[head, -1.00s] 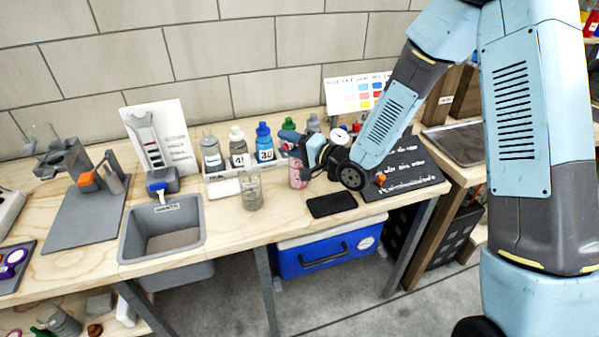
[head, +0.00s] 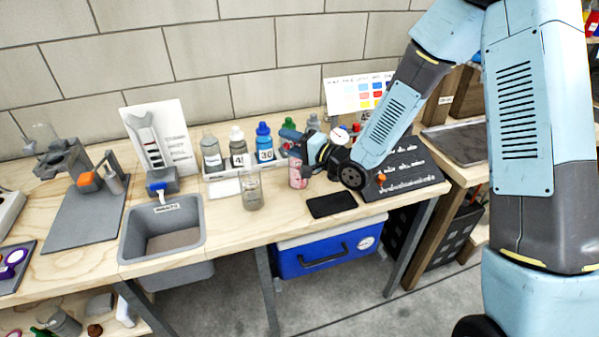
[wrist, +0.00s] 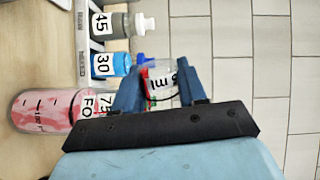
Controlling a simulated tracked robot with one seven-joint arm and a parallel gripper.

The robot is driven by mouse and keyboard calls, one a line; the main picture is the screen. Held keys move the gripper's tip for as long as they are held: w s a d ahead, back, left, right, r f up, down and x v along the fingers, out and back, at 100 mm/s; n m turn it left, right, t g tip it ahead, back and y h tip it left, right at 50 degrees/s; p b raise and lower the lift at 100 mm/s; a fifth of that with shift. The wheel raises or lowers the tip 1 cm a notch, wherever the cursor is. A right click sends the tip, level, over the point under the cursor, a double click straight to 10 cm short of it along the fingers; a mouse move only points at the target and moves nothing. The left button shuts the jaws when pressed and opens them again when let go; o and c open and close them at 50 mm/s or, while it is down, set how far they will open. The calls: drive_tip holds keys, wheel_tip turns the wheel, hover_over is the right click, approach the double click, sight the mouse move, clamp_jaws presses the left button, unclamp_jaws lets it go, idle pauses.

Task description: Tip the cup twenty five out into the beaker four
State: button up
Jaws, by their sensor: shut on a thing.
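My gripper (wrist: 160,88) is shut on a small clear cup with black lettering ending in "ml"; the rest of its label is hard to read. The cup (wrist: 160,77) sits between the fingers in the wrist view. A clear beaker holding pink liquid (wrist: 42,112) stands beside and below it, with its label, starting "FO", partly covered by my gripper. In the head view the pink beaker (head: 298,176) stands on the bench with my gripper (head: 304,152) just above and to its right. The cup is not distinct there, and its contents cannot be told.
Bottles marked 45 (head: 238,150) and 30 (head: 264,146) stand behind in a rack. A clear jar (head: 252,192) stands left of the pink beaker. A black pad (head: 331,205) lies in front. A grey sink (head: 160,236) is farther left.

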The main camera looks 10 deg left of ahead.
drive_tip(key=shift+w+d+r+m, duration=0.1)
drive_tip(key=shift+r+m, duration=0.1)
drive_tip(key=shift+m, duration=0.4)
idle(0.8)
drive_tip(key=shift+w+d+f+m+y, duration=0.15)
drive_tip(key=shift+f+m+y, duration=0.15)
drive_tip(key=shift+f+m, duration=0.35)
idle(1.3)
drive_tip(key=shift+w+d+r+m+t+y, duration=0.1)
drive_tip(key=shift+w+r+m+t, duration=0.1)
drive_tip(key=shift+m, duration=0.6)
drive_tip(key=shift+w+d+r+m+t+y, duration=0.1)
drive_tip(key=shift+r+m+t, duration=0.1)
drive_tip(key=shift+m, duration=0.55)
drive_tip(key=shift+w+d+r+m+t+y, duration=0.1)
drive_tip(key=shift+w+r+m, duration=0.1)
drive_tip(key=shift+m, duration=0.6)
idle(2.3)
